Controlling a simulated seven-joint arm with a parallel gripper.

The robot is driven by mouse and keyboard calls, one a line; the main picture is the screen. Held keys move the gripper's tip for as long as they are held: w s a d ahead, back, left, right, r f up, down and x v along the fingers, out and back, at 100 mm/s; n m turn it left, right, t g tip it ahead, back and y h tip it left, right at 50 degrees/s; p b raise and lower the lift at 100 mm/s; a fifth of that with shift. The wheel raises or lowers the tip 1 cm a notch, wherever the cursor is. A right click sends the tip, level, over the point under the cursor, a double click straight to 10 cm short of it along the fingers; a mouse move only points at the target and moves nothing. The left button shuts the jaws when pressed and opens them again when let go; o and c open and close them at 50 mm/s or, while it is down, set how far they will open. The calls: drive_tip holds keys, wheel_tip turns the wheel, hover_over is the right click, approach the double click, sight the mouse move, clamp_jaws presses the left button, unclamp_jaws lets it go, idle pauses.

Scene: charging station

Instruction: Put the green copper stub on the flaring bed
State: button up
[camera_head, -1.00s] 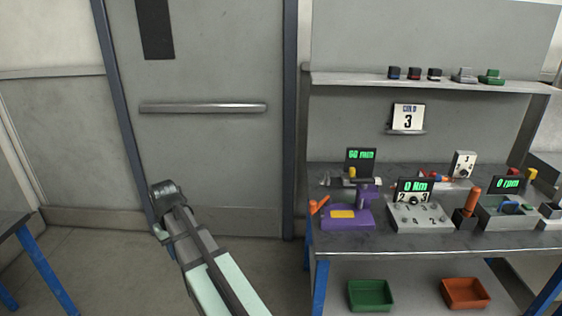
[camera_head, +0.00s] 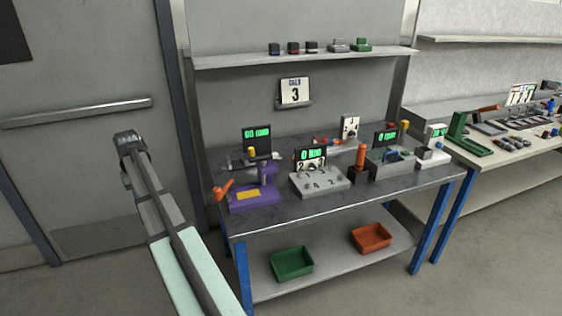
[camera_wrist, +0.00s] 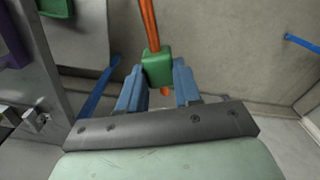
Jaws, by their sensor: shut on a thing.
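In the wrist view, my gripper (camera_wrist: 158,76) has its blue fingers shut on the green copper stub (camera_wrist: 157,66). The stub is a green block with a copper-coloured rod running up from it and a short copper end below. In the head view, my gripper (camera_head: 128,142) is in front of the door, left of the blue-legged workbench, and the stub in it is hidden. I cannot tell for certain which item is the flaring bed. A green stand and grey blocks sit on the right-hand bench.
The workbench (camera_head: 270,214) carries a purple machine (camera_head: 252,196), a grey knobbed box (camera_head: 320,182) and display units. Green (camera_head: 292,263) and orange (camera_head: 371,238) bins stand on its lower shelf. Right of it is a pale bench (camera_head: 486,163) with a green stand (camera_head: 457,133). Floor in front is clear.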

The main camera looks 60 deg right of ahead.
drive_tip(key=s+d+r+m, duration=0.2)
drive_tip(key=s+d+r, duration=0.15)
drive_tip(key=d, duration=0.95)
drive_tip(key=s+d+r+m, duration=0.2)
drive_tip(key=s+d, duration=0.2)
drive_tip(key=d, duration=0.8)
drive_tip(key=s+d+r+m, duration=0.2)
drive_tip(key=s+d+r, duration=0.1)
drive_tip(key=s+d, duration=1)
drive_tip(key=s+d+r+m, duration=0.2)
drive_tip(key=s+d, duration=0.8)
drive_tip(key=d, duration=0.5)
drive_tip(key=s+d+f+n, duration=0.1)
drive_tip(key=s+d+f, duration=0.1)
drive_tip(key=s+d, duration=0.4)
drive_tip(key=s+d+f, duration=0.2)
drive_tip(key=s+d, duration=0.2)
drive_tip(key=s, duration=0.4)
drive_tip(key=shift+s+d+f+n, duration=0.5)
drive_tip(key=shift+s+f, duration=0.25)
drive_tip(key=shift+f, duration=1.85)
drive_tip(key=shift+s+d+f+n, duration=0.45)
drive_tip(key=shift+s+f, duration=0.35)
drive_tip(key=shift+f, duration=1.8)
drive_tip(key=shift+s+d+f+n, duration=0.5)
drive_tip(key=shift+s+f, duration=0.25)
drive_tip(key=shift+f, duration=1.85)
drive_tip(key=shift+f, duration=0.1)
